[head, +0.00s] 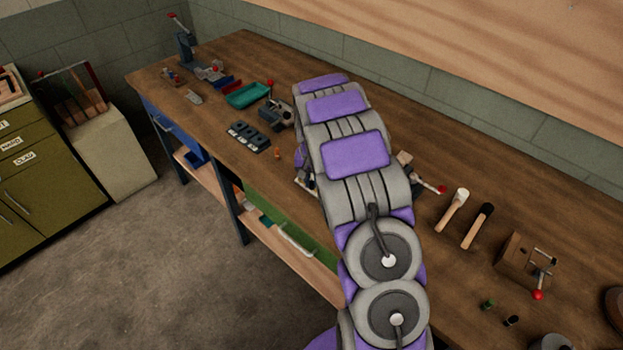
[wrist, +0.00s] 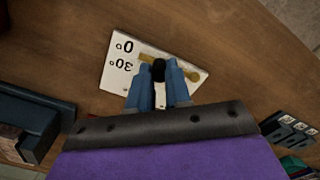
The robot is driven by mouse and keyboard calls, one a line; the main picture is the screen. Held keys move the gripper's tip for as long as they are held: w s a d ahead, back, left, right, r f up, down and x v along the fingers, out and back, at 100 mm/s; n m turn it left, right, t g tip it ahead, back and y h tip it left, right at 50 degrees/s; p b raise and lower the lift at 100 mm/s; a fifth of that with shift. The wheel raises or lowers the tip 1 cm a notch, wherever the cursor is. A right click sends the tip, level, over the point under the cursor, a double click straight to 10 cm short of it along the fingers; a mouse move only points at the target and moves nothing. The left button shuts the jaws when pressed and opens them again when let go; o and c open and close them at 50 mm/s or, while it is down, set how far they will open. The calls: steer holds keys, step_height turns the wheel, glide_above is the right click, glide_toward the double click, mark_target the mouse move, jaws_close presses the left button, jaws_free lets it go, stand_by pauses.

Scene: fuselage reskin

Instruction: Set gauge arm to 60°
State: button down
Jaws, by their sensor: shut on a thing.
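The gauge is a white plate (wrist: 117,77) on the wooden bench in the wrist view, with "0°" and "30°" printed on it, upside down in this view. A brass gauge arm (wrist: 188,74) lies across the plate. A black knob (wrist: 158,69) stands at the arm, between the blue fingers of my gripper (wrist: 160,76). My gripper is shut on this knob. The fingers hide part of the plate, and no 60° mark can be read. In the head view my own arm covers the gripper and most of the gauge.
A dark blue block-like fixture (wrist: 35,112) is at the left of the wrist view. Dark blocks with white labels (head: 249,136), a green tray (head: 247,95) and two mallets (head: 453,208) (head: 477,226) lie on the bench. A red-knobbed clamp (head: 527,262) is at right.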

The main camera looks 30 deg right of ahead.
steer(key=n+p, duration=0.1)
steer(key=d+n+p, duration=0.1)
steer(key=p, duration=0.1)
steer(key=shift+w+r+n, duration=0.15)
steer(key=shift+w+n, duration=0.15)
steer(key=shift+n, duration=0.1)
steer(key=n+p, duration=0.1)
steer(key=w+d+n+p, duration=0.1)
steer(key=shift+n, duration=0.4)
steer(key=n+p, duration=0.1)
steer(key=n, duration=0.1)
steer(key=w+n+p, duration=0.1)
steer(key=shift+w+d+n, duration=0.2)
steer(key=shift+d+n, duration=0.15)
steer(key=shift+n, duration=0.05)
steer(key=shift+w+d+n+p, duration=0.1)
steer(key=shift+w+n+p, duration=0.35)
steer(key=shift+n, duration=0.45)
steer(key=c, duration=1.1)
jaws_free()
steer(key=shift+o, duration=0.2)
